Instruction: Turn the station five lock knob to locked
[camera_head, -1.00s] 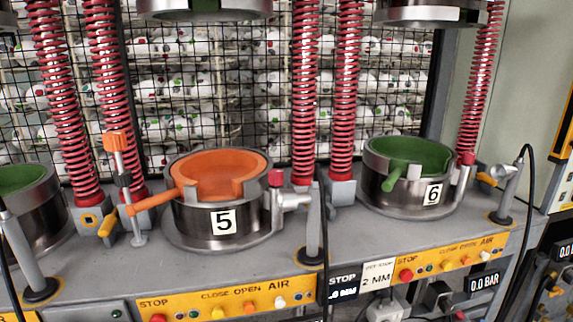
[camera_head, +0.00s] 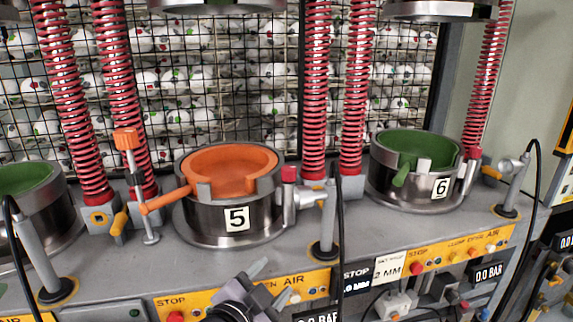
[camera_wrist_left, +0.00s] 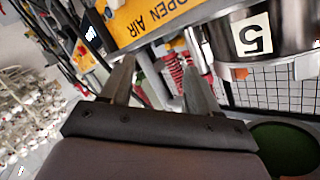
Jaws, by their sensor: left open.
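The station five pot (camera_head: 232,222), a steel drum marked 5 with an orange inner ring, stands in the middle of the head view. An orange handle (camera_head: 165,199) reaches left from it to an upright rod with an orange block (camera_head: 127,140). On its right is a red-capped post (camera_head: 289,174) with a silver fitting (camera_head: 310,196). I cannot tell which part is the lock knob. My left gripper (camera_head: 245,277) is open and empty, low in front of the orange button panel. In the left wrist view its fingers (camera_wrist_left: 157,75) are apart, near the panel and pot. My right gripper is out of view.
Station six (camera_head: 405,195), with a green ring, stands to the right. Black cables arch from grey posts (camera_head: 325,225) beside the pots. Red springs (camera_head: 316,90) and a black wire mesh with white balls behind it rise at the back.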

